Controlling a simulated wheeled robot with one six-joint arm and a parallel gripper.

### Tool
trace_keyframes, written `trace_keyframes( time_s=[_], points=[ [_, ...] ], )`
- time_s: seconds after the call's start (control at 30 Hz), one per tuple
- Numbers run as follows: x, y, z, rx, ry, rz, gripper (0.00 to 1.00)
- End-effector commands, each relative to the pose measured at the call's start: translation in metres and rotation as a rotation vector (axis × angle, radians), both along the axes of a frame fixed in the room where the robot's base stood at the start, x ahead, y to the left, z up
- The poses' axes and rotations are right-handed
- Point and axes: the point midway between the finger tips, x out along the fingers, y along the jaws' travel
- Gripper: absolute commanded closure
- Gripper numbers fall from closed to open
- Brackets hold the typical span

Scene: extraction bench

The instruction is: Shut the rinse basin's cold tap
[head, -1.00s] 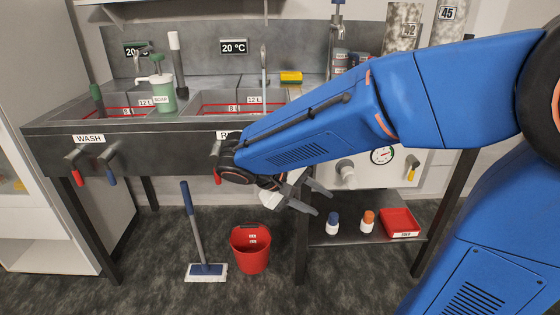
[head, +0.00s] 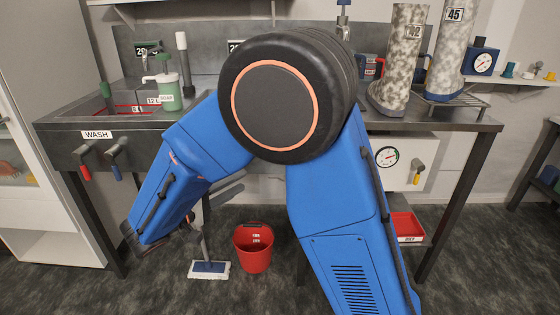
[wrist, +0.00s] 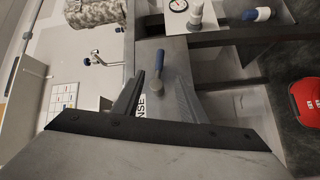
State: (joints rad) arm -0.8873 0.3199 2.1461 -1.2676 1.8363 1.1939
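The rinse basin's cold tap, with a blue-tipped lever (wrist: 159,62), shows in the wrist view beside a partly visible label (wrist: 142,102) reading "NSE". Its lever points up the picture, roughly along the bench front; the view is turned sideways. My gripper (wrist: 161,75) is open, its two dark fingers spread, and the tap shows in the gap between them. No contact can be made out. In the head view my arm hides the rinse basin's front and its taps, and most of my gripper.
The wash basin's red tap (head: 84,172) and blue tap (head: 117,174) are at the left. A mop (head: 209,267) and a red bucket (head: 253,248) stand on the floor below. A green soap bottle (head: 167,90) and patterned boots (head: 402,60) stand on the bench.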

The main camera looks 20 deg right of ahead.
Motion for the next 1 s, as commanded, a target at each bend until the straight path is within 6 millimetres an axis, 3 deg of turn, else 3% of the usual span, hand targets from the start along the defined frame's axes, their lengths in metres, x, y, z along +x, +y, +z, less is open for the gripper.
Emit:
trace_keyframes(
  time_s=[1.0],
  points=[
    [0.071,-0.138,0.004,0.001,0.003,-0.005,0.61]
  ],
)
